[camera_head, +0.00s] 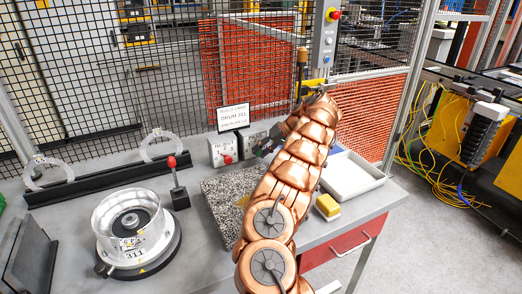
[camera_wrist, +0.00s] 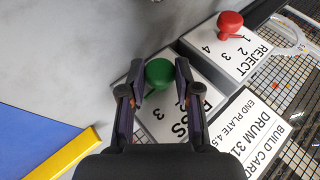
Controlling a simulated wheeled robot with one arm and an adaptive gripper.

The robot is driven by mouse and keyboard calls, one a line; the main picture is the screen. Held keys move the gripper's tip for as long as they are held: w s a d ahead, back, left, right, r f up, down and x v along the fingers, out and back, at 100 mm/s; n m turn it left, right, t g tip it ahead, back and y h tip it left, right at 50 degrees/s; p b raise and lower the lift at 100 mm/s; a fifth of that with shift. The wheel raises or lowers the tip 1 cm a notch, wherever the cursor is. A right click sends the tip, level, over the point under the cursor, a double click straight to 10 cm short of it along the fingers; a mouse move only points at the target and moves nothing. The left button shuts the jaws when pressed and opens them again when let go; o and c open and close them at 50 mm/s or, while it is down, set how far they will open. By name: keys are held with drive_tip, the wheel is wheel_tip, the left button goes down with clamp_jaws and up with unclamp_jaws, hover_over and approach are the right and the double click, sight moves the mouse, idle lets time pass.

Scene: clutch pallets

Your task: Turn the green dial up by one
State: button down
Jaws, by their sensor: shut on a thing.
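The green dial (camera_wrist: 159,73) is a round knob on the white PASS box (camera_wrist: 160,118), whose face carries black lettering and a visible number 3. My gripper (camera_wrist: 157,79) has one finger on each side of the dial and is shut on it. The fingers and palm cover part of the lettering, and I cannot make out which number the dial points to. In the head view the PASS box (camera_head: 252,136) shows beside my copper-coloured arm, which hides the dial there.
The REJECT box (camera_wrist: 228,50) with a red knob (camera_wrist: 230,22) stands close beside the PASS box. The build card (camera_wrist: 258,125) is close by too. In the head view, a drum (camera_head: 128,222), a red-knobbed lever (camera_head: 176,184) and a white tray (camera_head: 350,176) occupy the bench.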

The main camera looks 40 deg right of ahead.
drive_tip(key=shift+t+y, duration=0.3)
drive_tip(key=shift+y, duration=0.2)
idle(0.3)
drive_tip(key=c, duration=0.8)
unclamp_jaws()
drive_tip(key=shift+c, duration=0.2)
drive_tip(key=v, duration=1.2)
idle(0.4)
